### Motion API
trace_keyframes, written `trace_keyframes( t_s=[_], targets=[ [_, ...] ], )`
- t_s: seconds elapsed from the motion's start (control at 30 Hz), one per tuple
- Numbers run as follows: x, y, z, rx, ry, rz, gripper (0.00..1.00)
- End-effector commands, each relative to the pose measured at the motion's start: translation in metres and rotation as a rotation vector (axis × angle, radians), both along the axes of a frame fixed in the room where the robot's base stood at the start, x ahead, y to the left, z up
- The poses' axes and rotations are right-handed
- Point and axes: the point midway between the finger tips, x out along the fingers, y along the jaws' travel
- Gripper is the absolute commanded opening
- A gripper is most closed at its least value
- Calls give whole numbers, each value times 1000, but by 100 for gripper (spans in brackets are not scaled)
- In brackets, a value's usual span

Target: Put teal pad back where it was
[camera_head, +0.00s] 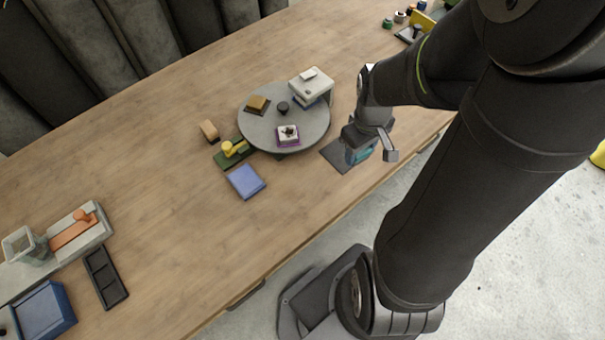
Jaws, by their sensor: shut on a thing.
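My gripper (369,146) points down near the table's right front edge, to the right of the round grey stand. It is shut on the teal pad (361,155), which shows only in part below and between the fingers. A dark grey flat square (334,156) lies on the table under and beside the pad. My gripper hides part of this square, and I cannot tell whether the pad touches it.
The round grey stand (259,138) holds a white box (312,86), a brown block (257,103), a black knob (283,107) and a purple-edged block (288,135). A blue pad (246,181) and a green tray (229,158) lie nearby. The table's front middle is clear.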

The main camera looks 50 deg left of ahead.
Motion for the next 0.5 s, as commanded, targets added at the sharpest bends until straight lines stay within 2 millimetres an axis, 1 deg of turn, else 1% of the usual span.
trace_keyframes(
  t_s=[0.03, 0.1, 0.27, 0.37, 0.5],
  targets=[
    [-8, 1, 2, 1, -1, 34, 22],
    [-16, 2, 3, 0, 0, 70, 22],
    [-28, 6, 0, -1, 2, 107, 22],
    [-37, 16, -8, -3, 3, 112, 22],
    [-54, 38, -25, -3, 3, 112, 22]
  ],
)
